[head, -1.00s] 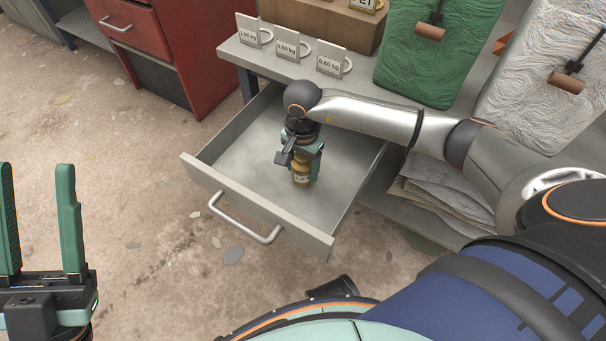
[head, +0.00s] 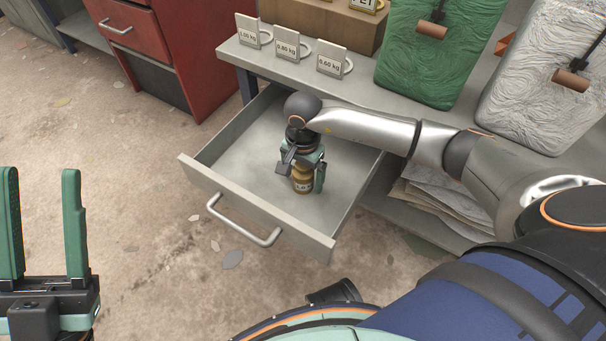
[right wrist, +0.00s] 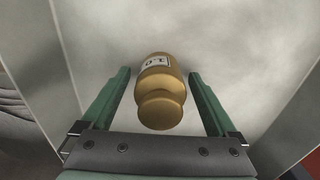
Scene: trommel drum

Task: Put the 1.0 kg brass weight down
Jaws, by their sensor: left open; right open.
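The brass weight (head: 302,182) stands upright in the open drawer, on its grey floor. It also shows in the right wrist view (right wrist: 161,88), with a white label on its side. My right gripper (head: 303,180) is open around it; in the right wrist view a green finger stands on each side of the weight (right wrist: 160,95), with a gap at both. The drawer (head: 250,165) is pulled out below the bench and holds nothing else that I see. My left gripper (head: 40,225) is open and empty at the left edge, over the floor.
On the bench stand placards reading 1.00 kg (head: 247,31), probably 0.80 kg (head: 287,43), and 0.60 kg (head: 331,60), each beside a ring. A green pad (head: 435,50) and a white pad (head: 535,90) lean behind. A red cabinet (head: 165,50) stands left. Papers (head: 445,195) lie on the lower shelf.

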